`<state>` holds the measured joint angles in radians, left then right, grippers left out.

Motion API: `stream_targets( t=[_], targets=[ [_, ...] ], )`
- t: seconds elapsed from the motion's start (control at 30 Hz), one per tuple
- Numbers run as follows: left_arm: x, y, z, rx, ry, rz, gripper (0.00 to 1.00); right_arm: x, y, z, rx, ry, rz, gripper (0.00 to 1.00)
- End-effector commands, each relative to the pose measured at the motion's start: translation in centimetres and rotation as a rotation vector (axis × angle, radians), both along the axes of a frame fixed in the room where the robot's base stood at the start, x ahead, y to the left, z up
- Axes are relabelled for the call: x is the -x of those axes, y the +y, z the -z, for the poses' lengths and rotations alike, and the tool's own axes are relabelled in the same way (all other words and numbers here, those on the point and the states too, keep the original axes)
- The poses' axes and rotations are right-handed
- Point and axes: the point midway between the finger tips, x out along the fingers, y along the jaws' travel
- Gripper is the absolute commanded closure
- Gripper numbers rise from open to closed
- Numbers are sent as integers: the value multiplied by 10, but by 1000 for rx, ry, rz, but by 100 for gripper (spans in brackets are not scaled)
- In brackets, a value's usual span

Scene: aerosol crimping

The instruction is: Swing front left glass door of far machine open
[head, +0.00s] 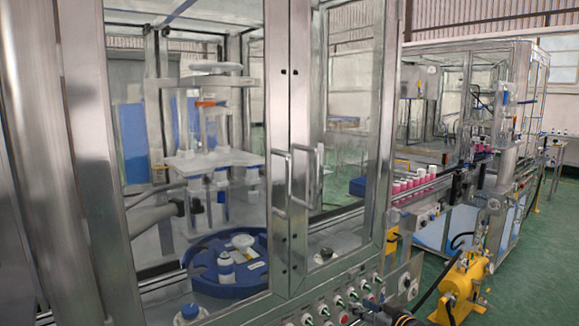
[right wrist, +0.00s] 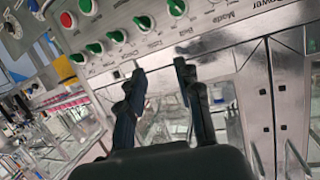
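A metal-framed machine with two glass front doors fills the head view. Its left door (head: 200,90) looks shut and carries a vertical bar handle (head: 278,182). The right door (head: 345,95) beside it looks shut too, with its own handle (head: 314,172). My right gripper (head: 385,314) shows dark at the bottom edge, in front of the control panel, below and right of the handles. In the right wrist view the right gripper (right wrist: 160,72) is open and empty, its fingers apart near the panel. Two door handles (right wrist: 257,160) show at that view's lower right. My left gripper is out of view.
The control panel (head: 338,300) has several green knobs and a red one. A blue round turntable (head: 215,290) with containers is behind the glass. A conveyor with pink-and-white cans (head: 405,184) and another glass-walled machine (head: 465,75) stand right. A yellow tank (head: 463,280) is on the floor.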

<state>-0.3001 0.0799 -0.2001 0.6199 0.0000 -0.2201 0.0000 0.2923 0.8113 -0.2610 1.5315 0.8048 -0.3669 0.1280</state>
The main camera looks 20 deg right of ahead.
Motion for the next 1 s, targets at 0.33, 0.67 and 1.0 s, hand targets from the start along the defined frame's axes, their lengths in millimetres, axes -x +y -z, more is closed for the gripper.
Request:
stream_targets(
  t=[0.33,0.67,1.0],
  targets=[
    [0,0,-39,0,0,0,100,58,98,-324,-24,-286,-326,66],
    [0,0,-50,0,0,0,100,90,134,-371,-20,-308,-422,66],
    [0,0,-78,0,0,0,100,39,165,-375,-23,-309,-421,66]
  ],
)
